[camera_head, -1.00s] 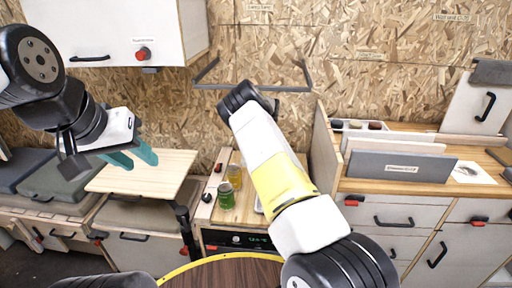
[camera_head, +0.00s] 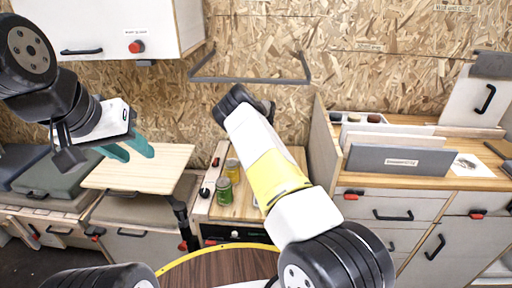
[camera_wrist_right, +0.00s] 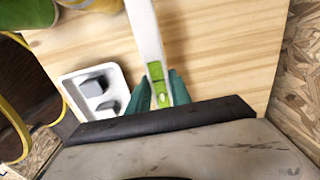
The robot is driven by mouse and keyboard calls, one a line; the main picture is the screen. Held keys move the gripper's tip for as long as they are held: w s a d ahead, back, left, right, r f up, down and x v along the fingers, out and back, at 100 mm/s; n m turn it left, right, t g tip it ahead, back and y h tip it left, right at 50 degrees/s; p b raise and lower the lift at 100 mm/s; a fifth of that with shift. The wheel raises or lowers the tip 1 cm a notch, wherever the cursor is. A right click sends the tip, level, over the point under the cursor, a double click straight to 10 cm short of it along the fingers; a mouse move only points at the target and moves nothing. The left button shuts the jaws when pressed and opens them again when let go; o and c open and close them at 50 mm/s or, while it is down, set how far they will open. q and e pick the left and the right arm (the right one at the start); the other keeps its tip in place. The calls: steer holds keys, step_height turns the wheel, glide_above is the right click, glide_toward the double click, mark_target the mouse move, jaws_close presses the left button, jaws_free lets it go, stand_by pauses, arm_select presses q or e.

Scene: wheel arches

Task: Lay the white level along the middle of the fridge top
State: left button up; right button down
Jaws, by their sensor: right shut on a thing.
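The white level (camera_wrist_right: 150,45) has green vials and shows in the right wrist view, running up from between the teal fingertips of my right gripper (camera_wrist_right: 160,92), which is shut on it. It is over the light wooden fridge top (camera_wrist_right: 218,60); whether it touches the wood I cannot tell. In the head view the fridge top (camera_head: 236,208) is partly covered by my right arm, which hides my right gripper and the level. My left gripper (camera_head: 127,150) is open and empty, above a pale wooden board at the left.
A green can (camera_head: 224,190) and a yellow can (camera_head: 233,170) stand on the fridge top's left part. A white tray with grey pieces (camera_wrist_right: 92,88) lies left of the level. A counter (camera_head: 430,178) with upright panels is at right. A round brown table (camera_head: 215,268) is in front.

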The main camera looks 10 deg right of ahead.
steer(key=shift+f, duration=2.5)
steer(key=c, duration=1.1)
jaws_free()
